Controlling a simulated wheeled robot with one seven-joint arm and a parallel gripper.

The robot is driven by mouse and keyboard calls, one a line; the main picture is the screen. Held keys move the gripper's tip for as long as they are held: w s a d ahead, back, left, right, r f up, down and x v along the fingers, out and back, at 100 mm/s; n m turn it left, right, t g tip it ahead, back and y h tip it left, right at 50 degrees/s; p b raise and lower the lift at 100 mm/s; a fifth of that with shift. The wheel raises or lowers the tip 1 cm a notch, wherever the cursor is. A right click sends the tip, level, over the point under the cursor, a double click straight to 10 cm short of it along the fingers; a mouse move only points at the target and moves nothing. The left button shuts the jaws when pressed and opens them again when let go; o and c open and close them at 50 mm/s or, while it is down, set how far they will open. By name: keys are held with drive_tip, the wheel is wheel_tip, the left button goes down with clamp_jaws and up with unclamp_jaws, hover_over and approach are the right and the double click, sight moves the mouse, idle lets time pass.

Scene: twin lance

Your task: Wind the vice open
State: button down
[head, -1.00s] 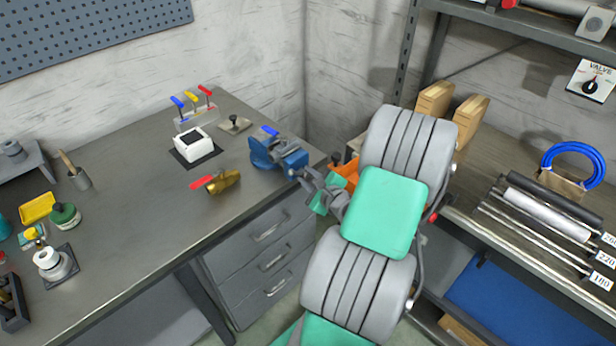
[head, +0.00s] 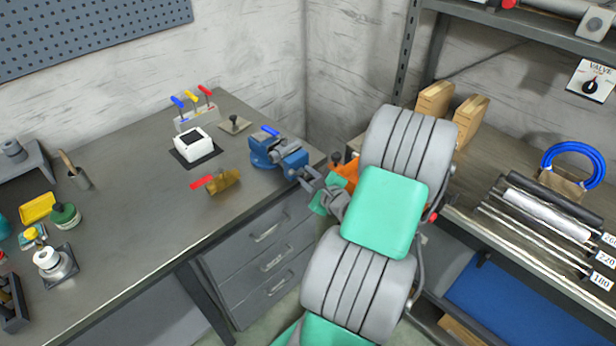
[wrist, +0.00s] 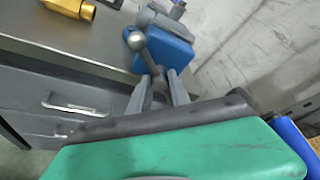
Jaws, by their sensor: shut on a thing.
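The blue vice (head: 262,158) sits at the right end of the grey workbench, its front jaw block (head: 296,160) facing my arm. In the wrist view the blue vice body (wrist: 175,52) is just beyond my fingertips. The grey handle bar (wrist: 147,57) with a ball end (wrist: 136,40) stands tilted across its front. My gripper (wrist: 159,78) is shut on the handle bar, one finger on either side of it. The bar's lower part is hidden between the fingers. In the head view my gripper (head: 312,180) is small and partly hidden by my arm.
A brass valve with a red lever (head: 224,182) lies on the bench left of the vice.

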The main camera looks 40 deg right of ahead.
drive_tip(key=shift+r+m+p, duration=0.3)
drive_tip(key=shift+p, duration=0.6)
drive_tip(key=shift+f+m+y+p, duration=0.15)
drive_tip(key=shift+m+y+p, duration=0.2)
drive_tip(key=shift+p, duration=0.4)
drive_tip(key=shift+f, duration=0.15)
drive_tip(key=c, duration=1.2)
unclamp_jaws()
drive_tip(key=v, duration=0.7)
drive_tip(key=shift+s+b, duration=0.4)
drive_tip(key=shift+b, duration=0.05)
